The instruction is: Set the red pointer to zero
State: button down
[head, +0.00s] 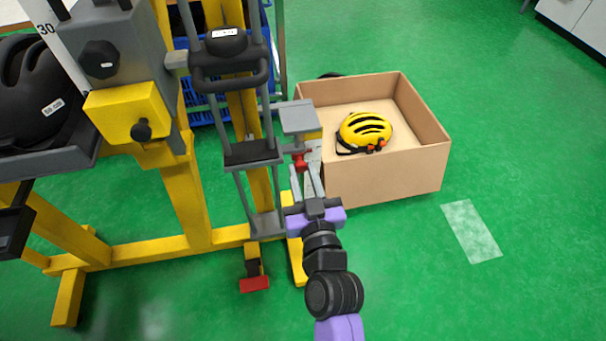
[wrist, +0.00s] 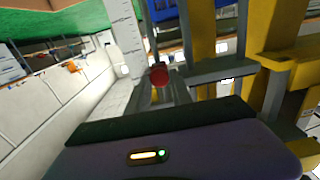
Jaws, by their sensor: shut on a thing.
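The red pointer (head: 299,162) sits low on the drop tower, under a grey block, beside a pale upright scale strip (head: 314,152). In the wrist view the red pointer (wrist: 159,75) shows as a round red piece at the fingertips, and the strip (wrist: 126,42) with small marks stands to its left. My gripper (head: 306,172) reaches up to the pointer and is shut on it; its fingers (wrist: 160,90) also show in the wrist view. The scale's figures are too small to read, and part of the strip is hidden by my fingers.
The yellow tower frame (head: 185,200) and grey guide rails with a carriage (head: 235,70) stand to the left. A cardboard box (head: 400,185) with a yellow helmet (head: 363,131) is close on the right. A red-ended foot (head: 254,284) is below. Green floor is free at right.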

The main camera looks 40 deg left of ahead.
jog(key=shift+r, duration=0.45)
jog(key=c, duration=1.1)
grip_release()
jog(key=shift+c, duration=0.2)
jog(key=shift+f, duration=0.1)
jog(key=v, duration=0.8)
